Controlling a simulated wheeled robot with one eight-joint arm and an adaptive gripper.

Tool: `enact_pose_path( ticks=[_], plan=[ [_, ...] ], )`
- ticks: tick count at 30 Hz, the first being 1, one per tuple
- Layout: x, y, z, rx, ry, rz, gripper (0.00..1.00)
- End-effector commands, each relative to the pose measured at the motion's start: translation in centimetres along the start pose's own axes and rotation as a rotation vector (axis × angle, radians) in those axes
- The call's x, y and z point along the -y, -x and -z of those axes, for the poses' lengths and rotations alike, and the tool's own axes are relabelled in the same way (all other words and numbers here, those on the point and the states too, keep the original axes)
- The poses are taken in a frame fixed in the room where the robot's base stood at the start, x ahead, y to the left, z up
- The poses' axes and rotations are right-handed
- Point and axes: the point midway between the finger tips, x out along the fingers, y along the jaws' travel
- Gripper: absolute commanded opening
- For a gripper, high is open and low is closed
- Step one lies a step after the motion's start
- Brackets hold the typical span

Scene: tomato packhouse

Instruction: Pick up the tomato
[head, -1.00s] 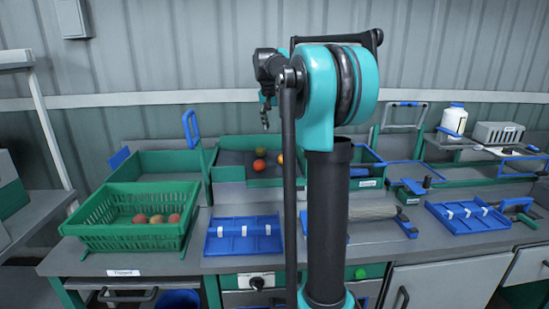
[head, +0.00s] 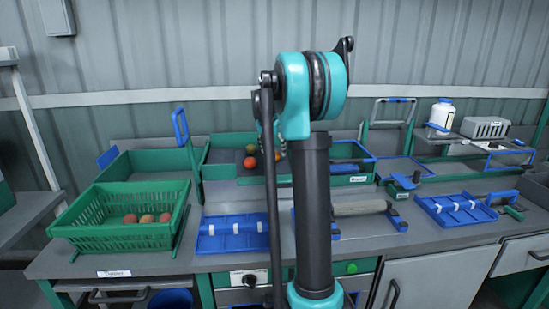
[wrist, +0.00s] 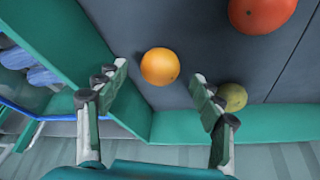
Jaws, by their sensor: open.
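Three tomatoes lie in the green-walled tray at the back of the bench. In the wrist view an orange tomato (wrist: 160,66) lies on the dark tray floor, ahead of and between the spread fingers of my gripper (wrist: 159,74). The gripper is open and empty. A larger red tomato (wrist: 262,12) is at the top right, and a greenish one (wrist: 232,97) is beside the right finger, near the tray wall (wrist: 220,122). In the head view the red (head: 250,162) and green (head: 251,149) tomatoes show left of my arm, which mostly hides the gripper.
A green slotted basket (head: 120,238) with several tomatoes stands at the front left. A blue tray (head: 232,240) lies in front of the green-walled tray, and another blue tray (head: 458,215) lies to the right. A white bottle (head: 440,115) stands at the back right.

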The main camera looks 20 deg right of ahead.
Motion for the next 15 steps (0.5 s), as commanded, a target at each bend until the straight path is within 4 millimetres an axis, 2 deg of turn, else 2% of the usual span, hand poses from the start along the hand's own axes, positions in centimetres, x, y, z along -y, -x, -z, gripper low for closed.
enact_pose_path(
  ticks=[3,6,14,15],
  plan=[
    [-0.1,-1.7,0.0,-0.001,-0.001,0.000,0.67],
    [-0.1,-2.6,0.0,-0.002,-0.001,0.000,0.67],
    [-0.1,-2.9,-0.1,-0.002,0.000,0.000,0.67],
    [-0.1,-2.9,-0.1,-0.002,0.000,0.000,0.65]
  ],
)
